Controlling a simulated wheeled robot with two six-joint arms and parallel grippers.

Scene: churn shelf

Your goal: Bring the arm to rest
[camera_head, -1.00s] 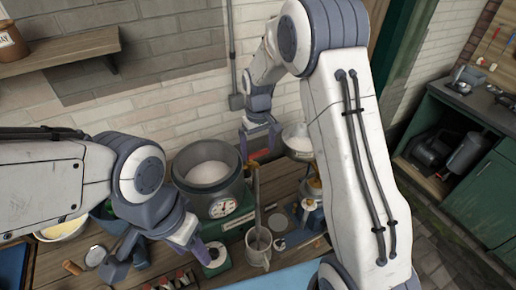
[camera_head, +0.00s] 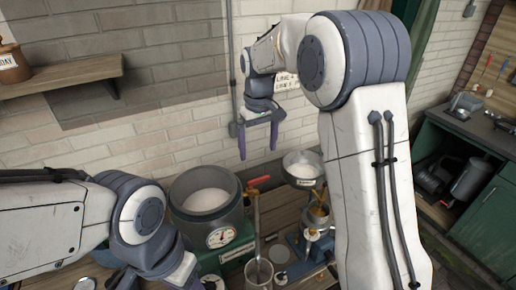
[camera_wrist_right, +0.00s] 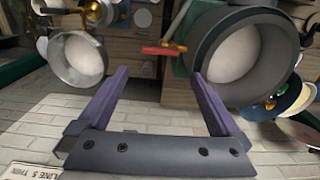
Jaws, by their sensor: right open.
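My right gripper (camera_head: 257,150) is open and empty. It hangs in front of the brick wall, above the red-handled tap (camera_head: 258,181), with clear space between them. In the right wrist view its two purple fingers (camera_wrist_right: 160,73) are spread wide with nothing between them. The red handle also shows there beyond the fingertips (camera_wrist_right: 160,50). My left arm comes in low from the left; its gripper (camera_head: 182,272) is cut off by the bottom edge, so its fingers cannot be judged.
A large grey pot (camera_head: 180,215) of white contents stands on a green scale (camera_head: 238,250). A pale-filled pan (camera_head: 304,180) is to its right, above a blue and brass device (camera_head: 312,235). A metal mug (camera_head: 259,272) is below the tap. A wall shelf (camera_head: 60,82) is at upper left.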

